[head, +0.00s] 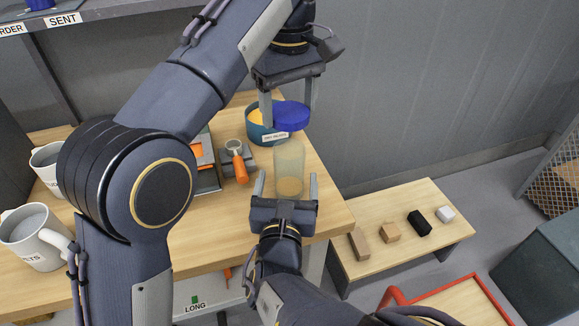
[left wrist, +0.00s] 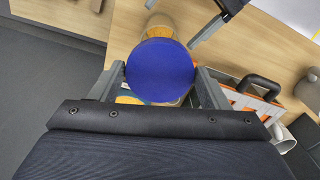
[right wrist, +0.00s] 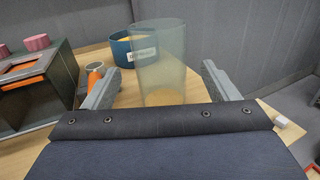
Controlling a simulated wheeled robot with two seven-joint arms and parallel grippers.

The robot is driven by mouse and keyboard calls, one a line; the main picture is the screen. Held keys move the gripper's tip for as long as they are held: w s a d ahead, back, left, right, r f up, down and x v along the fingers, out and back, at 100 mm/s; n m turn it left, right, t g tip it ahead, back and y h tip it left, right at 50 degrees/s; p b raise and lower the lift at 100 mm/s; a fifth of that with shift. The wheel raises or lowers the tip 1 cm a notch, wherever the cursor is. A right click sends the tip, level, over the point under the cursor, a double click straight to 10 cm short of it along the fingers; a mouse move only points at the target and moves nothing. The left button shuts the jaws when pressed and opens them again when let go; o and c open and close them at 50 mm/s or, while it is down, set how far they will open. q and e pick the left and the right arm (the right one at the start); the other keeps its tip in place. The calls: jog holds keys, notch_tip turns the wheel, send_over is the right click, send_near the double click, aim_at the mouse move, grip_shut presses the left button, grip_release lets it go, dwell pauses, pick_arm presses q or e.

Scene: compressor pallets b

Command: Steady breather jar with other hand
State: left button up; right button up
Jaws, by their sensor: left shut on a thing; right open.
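The breather jar (head: 289,160) is a clear, pale greenish cylinder standing upright near the table's front corner, with a tan layer at its bottom. Its top is open. My right gripper (head: 287,181) is open, with its fingers on either side of the jar and visible gaps; the jar also shows between them in the right wrist view (right wrist: 160,62). My left gripper (head: 288,108) is shut on a round blue lid (head: 292,118), held above and beyond the jar, near the teal tub. The lid fills the middle of the left wrist view (left wrist: 160,70).
A labelled teal tub (head: 258,133) with yellow-orange contents stands behind the jar. An orange-handled tool (head: 239,165) and a grey-orange box (head: 204,165) are to the left, with white mugs (head: 35,237) beyond. A low bench (head: 405,207) holds several small blocks.

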aim_at(290, 156)
jog(key=shift+w+d, duration=0.15)
jog(key=shift+w, duration=1.75)
jog(key=shift+w+d, duration=0.15)
jog(key=shift+w, duration=1.7)
jog(key=c, duration=1.5)
pick_arm(q)
jog(key=shift+s+f, duration=0.1)
jog(key=shift+f, duration=2.4)
